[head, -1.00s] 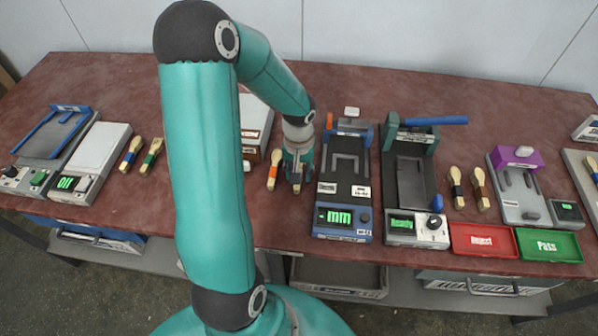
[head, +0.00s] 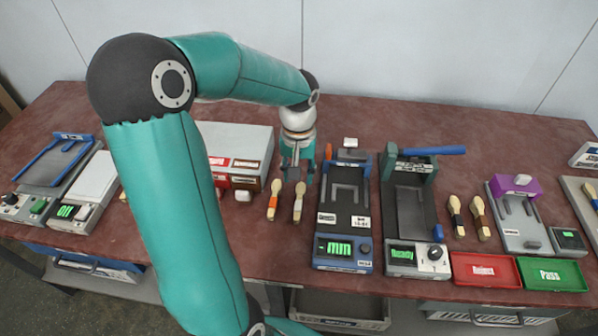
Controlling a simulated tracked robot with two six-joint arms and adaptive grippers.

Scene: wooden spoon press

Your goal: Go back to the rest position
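My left arm rises from the bottom edge and bends over the table. Its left gripper (head: 297,172) points down above the middle of the table, and its fingers look apart with nothing between them. My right gripper is not in view.
A blue gauge (head: 346,220) reading "mm" stands close right of the gripper. A green press reading "Ready" (head: 411,205) is farther right, then the red Reject tray (head: 487,270) and green Pass tray (head: 551,275). A grey-topped box (head: 238,145) is behind left.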

